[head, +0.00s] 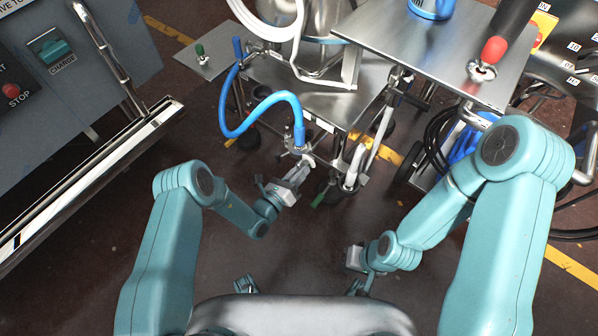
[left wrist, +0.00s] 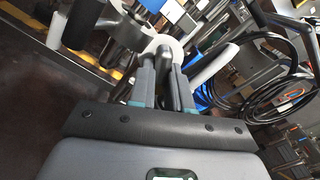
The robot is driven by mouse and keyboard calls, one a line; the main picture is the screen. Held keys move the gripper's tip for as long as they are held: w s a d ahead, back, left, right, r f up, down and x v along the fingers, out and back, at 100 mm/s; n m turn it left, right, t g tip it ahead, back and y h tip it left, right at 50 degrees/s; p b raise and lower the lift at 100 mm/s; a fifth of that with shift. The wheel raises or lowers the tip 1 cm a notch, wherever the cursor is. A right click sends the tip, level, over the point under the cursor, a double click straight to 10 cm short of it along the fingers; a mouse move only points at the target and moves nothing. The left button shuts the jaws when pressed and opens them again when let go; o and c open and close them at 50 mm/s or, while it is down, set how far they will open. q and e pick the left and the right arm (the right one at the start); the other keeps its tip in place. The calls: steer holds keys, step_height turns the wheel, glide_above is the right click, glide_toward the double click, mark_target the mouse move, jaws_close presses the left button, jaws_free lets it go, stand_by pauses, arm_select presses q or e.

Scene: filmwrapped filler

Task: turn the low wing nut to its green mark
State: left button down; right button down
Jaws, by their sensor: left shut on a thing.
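My left gripper (head: 303,167) reaches to the metal fitting below the blue hose and is shut on a pale piece there, which I take to be the low wing nut (head: 309,160). In the left wrist view the two fingers (left wrist: 168,75) close on a pale rounded part (left wrist: 165,43) beside a metal cylinder (left wrist: 125,32). The fingers hide part of it, so its angle is unclear. I cannot make out a green mark beside it. My right gripper (head: 354,258) hangs low and away from the fitting; its fingers are too unclear to judge.
The blue hose (head: 261,103) loops down to the fitting. A steel cart (head: 325,103) stands behind, with a white lever (head: 354,165) right of my left gripper. A green-tipped handle (head: 321,194) lies just below. A steel table (head: 430,65) overhangs at right. The front floor is clear.

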arm_select(q)
steer(key=c, duration=1.2)
jaws_free()
steer(key=shift+w+r, duration=0.15)
steer(key=shift+r, duration=0.05)
steer(key=shift+o, duration=0.7)
steer(key=shift+f, duration=0.1)
steer(key=p+v, duration=0.2)
steer(key=v, duration=1.4)
steer(key=shift+s+p, duration=0.25)
steer(key=shift+p, duration=0.15)
steer(key=shift+a, duration=0.1)
